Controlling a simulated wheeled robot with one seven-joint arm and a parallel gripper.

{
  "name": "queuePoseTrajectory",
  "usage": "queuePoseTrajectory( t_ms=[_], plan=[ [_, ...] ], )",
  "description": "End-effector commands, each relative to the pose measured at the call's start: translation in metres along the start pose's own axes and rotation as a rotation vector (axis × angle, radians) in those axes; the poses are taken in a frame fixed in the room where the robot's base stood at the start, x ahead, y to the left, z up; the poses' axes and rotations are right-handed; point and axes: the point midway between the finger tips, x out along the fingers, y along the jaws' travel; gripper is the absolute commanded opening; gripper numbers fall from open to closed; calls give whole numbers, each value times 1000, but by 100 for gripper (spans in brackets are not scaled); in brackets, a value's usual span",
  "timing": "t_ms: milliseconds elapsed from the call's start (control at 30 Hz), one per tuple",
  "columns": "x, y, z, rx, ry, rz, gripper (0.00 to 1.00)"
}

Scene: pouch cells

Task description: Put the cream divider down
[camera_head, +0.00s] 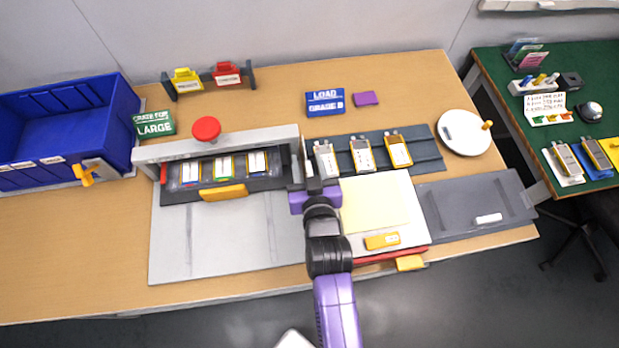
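The cream divider appears to be the pale yellow sheet (378,205) right of centre, lying flat over a white board or stack (416,225). My gripper (312,178) is left of the sheet, between it and the grey machine. The purple gripper body is near the sheet's upper left edge; I cannot tell whether they touch. The fingertips are small and dark against the machine's end, so their opening does not show. My arm covers the area just left of the white board.
The grey machine (220,145) holds several pouch cells in a dark tray. A dark rack (427,150) holds several yellow-and-white cells behind the sheet. A grey mat (465,205) lies right of it, and a white round dish (462,140) stands behind. Bare table (60,255) is at left.

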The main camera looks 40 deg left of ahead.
Motion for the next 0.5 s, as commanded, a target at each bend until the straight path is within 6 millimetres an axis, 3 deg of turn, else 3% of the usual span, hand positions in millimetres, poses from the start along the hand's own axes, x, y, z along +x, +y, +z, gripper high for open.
queuePoseTrajectory(
  t_ms=[133,333,500],
  plan=[
    [0,0,0,0,0,0,38],
    [0,0,0,0,0,0,0],
    [0,0,0,0,1,0,0]
  ],
)
